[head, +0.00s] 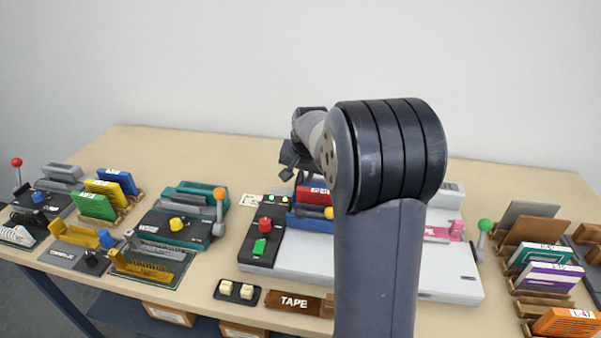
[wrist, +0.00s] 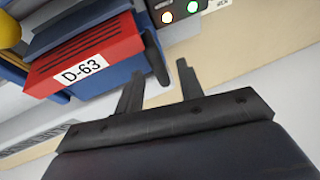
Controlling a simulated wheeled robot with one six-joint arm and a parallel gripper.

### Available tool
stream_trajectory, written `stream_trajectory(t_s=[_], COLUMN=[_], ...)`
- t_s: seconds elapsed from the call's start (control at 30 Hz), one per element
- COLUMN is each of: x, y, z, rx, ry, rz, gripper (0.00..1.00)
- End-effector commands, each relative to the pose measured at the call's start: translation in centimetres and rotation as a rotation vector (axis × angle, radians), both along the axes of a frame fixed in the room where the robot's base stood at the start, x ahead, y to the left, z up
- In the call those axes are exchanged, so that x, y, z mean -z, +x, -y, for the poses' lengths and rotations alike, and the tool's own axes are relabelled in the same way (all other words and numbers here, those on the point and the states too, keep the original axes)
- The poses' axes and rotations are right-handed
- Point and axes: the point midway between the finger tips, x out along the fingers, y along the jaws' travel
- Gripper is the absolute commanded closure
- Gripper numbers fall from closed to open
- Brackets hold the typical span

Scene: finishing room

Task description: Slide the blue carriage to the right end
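The blue carriage (head: 298,221) sits toward the left of the pale grey machine bed in the head view, with a red block on it and a yellow knob (head: 328,213) beside it. In the wrist view the blue carriage (wrist: 112,78) is at upper left, under the red block labelled D-63 (wrist: 85,55). My gripper (head: 288,165) is above and behind the carriage in the head view. In the wrist view my gripper (wrist: 160,68) has its fingers apart. A dark upright bar (wrist: 154,58) shows by the fingertips; I cannot tell whether they touch it. My arm hides the middle of the bed.
The grey bed (head: 455,275) extends right behind my arm to a pink part (head: 440,232). A black panel (head: 262,235) with red and green buttons is at its left. A green-knobbed lever (head: 483,228) stands at right. Two lights (wrist: 180,11) show in the wrist view.

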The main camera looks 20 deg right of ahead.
Motion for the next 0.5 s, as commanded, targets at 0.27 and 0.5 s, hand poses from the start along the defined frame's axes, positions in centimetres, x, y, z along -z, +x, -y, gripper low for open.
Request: stream_trajectory(t_s=[0.27,0.5], x=[-0.03,-0.03], y=[-0.02,-0.02], z=[0.01,0.01], rx=[0.0,0.0], ry=[0.0,0.0], rz=[0.0,0.0], gripper=[0.85,1.0])
